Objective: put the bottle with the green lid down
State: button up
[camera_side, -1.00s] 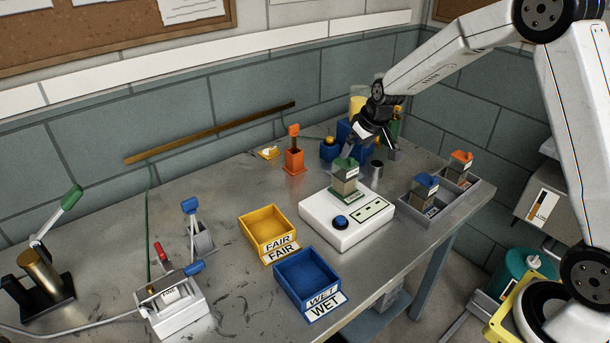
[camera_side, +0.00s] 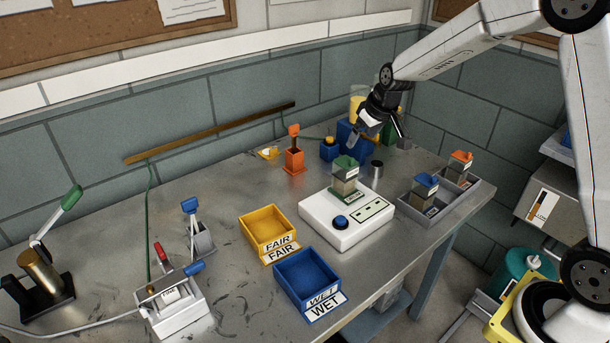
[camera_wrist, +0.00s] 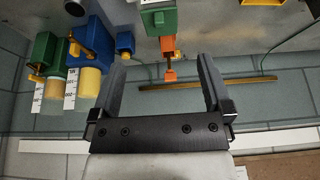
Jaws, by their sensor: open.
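The bottle with the green lid (camera_side: 345,174) stands upright on the white box (camera_side: 318,222), at the box's rear left part. Its body is grey-beige with a pale label. My gripper (camera_side: 377,138) is open and empty, above and a little to the right of the bottle, apart from it. In the wrist view, the open fingers (camera_wrist: 160,85) have nothing between them.
A grey rack (camera_side: 408,212) with blue-lid and orange-lid bottles stands right of the white box. A metal cup (camera_side: 376,170) and blue containers (camera_side: 348,143) are close behind. Yellow (camera_side: 256,228) and blue (camera_side: 288,270) trays lie left and in front. An orange holder (camera_side: 294,163) stands behind.

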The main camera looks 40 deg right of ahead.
jog(key=s+a+f+g, duration=0.1)
jog(key=s+a, duration=0.3)
jog(key=s, duration=0.7)
jog(key=s+a+f+g, duration=0.1)
jog(key=s+a+f, duration=0.2)
jog(key=s, duration=0.8)
jog(key=shift+a+f, duration=0.2)
jog(key=shift+a, duration=0.95)
